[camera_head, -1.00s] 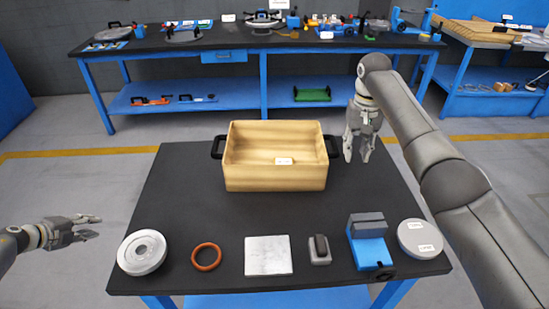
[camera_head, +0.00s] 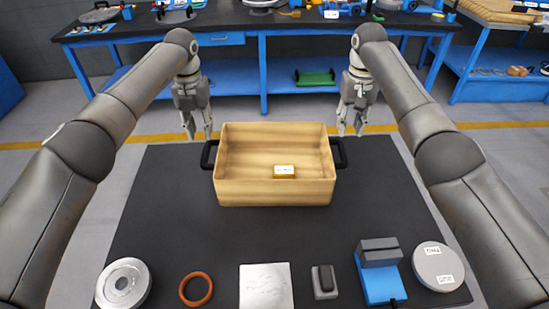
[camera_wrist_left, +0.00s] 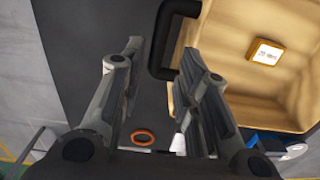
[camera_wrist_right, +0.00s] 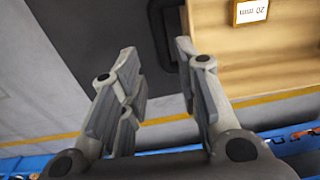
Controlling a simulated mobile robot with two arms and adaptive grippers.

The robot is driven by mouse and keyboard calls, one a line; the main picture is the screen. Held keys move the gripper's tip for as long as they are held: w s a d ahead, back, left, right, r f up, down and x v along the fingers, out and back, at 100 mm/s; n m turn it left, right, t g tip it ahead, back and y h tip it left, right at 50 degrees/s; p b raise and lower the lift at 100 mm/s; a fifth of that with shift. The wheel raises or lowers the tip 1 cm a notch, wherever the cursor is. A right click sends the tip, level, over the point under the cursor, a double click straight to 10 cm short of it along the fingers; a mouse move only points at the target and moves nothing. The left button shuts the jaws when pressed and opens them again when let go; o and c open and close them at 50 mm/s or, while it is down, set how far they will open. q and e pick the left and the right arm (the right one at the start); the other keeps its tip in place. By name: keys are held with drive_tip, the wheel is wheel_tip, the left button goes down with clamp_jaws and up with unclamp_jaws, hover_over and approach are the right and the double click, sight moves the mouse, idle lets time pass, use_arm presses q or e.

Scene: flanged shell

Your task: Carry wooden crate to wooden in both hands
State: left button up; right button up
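The wooden crate (camera_head: 275,193) stands upright on the dark table, with a black handle at each end. My left gripper (camera_head: 198,136) is open and empty just behind and above the left handle (camera_head: 208,155). In the left wrist view that handle (camera_wrist_left: 158,45) appears between the spread fingertips (camera_wrist_left: 163,58). My right gripper (camera_head: 350,132) is open and empty by the right handle (camera_head: 340,153). In the right wrist view that handle (camera_wrist_right: 163,35) appears between the fingertips (camera_wrist_right: 155,55). I see no contact with either handle; exact depth is hard to tell.
A small labelled block (camera_head: 284,171) lies in the crate. Along the table's front edge are a metal flange (camera_head: 123,285), an orange ring (camera_head: 196,289), a metal plate (camera_head: 266,287), a blue fixture (camera_head: 379,272) and a grey disc (camera_head: 438,266). A long blue-framed bench (camera_head: 290,32) stands behind.

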sight(205, 151)
use_arm(q)
drive_tip(key=shift+s+a, duration=0.1)
use_arm(e)
drive_tip(key=shift+s+a, duration=0.1)
use_arm(q)
drive_tip(key=shift+f, duration=0.1)
